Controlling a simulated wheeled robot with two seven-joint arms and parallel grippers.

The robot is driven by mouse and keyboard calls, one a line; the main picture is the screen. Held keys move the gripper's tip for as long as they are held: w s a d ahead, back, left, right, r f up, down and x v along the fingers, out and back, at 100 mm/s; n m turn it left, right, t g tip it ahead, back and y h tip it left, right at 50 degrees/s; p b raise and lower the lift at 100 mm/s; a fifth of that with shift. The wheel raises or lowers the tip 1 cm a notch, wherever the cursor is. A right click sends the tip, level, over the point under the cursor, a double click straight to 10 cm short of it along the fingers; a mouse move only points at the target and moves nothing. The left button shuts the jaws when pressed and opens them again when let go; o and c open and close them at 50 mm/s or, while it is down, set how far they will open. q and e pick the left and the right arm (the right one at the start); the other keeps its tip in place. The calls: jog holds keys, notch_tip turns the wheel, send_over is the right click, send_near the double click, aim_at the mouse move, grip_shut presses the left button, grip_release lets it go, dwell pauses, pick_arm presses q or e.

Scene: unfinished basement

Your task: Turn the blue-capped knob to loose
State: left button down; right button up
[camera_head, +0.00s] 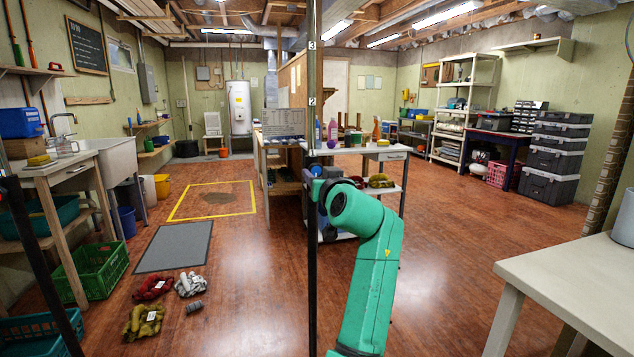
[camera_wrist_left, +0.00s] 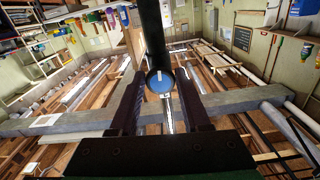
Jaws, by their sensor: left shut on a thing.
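A dark upright pole (camera_head: 312,265) with white number marks stands in the middle of the head view. The blue-capped knob (camera_wrist_left: 161,82) sits on it, with a pale mark on the cap. In the head view only a small bit of blue (camera_head: 316,170) shows beside the pole, partly hidden by my green left arm. My left gripper (camera_head: 322,184) is at the pole at knob height. In the left wrist view its two dark fingers stand on either side of the knob, shut on it. My right gripper is not in view.
A white table (camera_head: 575,280) stands at the right front. A workbench (camera_head: 365,152) with bottles is behind the pole. Gloves (camera_head: 153,288), a grey mat (camera_head: 175,248) and a green crate (camera_head: 92,271) lie on the left floor. The right middle floor is clear.

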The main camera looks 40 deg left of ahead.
pick_arm(q)
jog(key=shift+r+n, duration=0.15)
jog(key=shift+n, duration=0.35)
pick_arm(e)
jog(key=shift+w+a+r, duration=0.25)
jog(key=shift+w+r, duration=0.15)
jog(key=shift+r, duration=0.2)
pick_arm(q)
jog(key=shift+c, duration=1.9)
grip_release()
jog(key=shift+d, duration=0.1)
